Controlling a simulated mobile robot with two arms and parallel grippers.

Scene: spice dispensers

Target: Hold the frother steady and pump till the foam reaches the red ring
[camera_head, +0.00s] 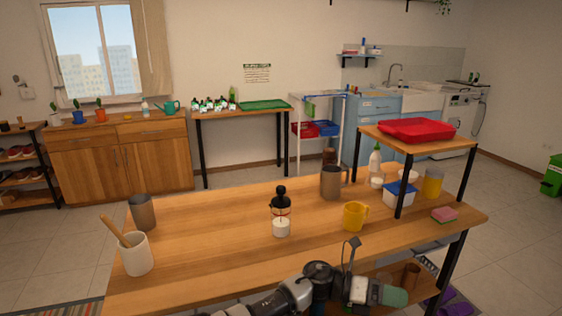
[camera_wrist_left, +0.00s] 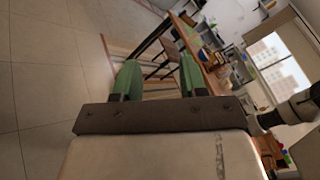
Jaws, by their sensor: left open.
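The frother (camera_head: 281,226) stands upright on the wooden table near its middle. It has a black knob and lid on top, a clear upper part with a thin reddish band, and white content at the bottom. My left gripper (camera_head: 393,296) is at the table's front edge, to the right of and nearer than the frother, apart from it. In the left wrist view its two green fingers (camera_wrist_left: 159,78) are spread with nothing between them. My right gripper is not in view.
A yellow mug (camera_head: 355,216) and a brown metal cup (camera_head: 331,183) stand right of the frother. A white crock (camera_head: 136,256) and another metal cup (camera_head: 141,213) are at the left. A raised shelf (camera_head: 374,139) holds a red tray (camera_head: 417,130).

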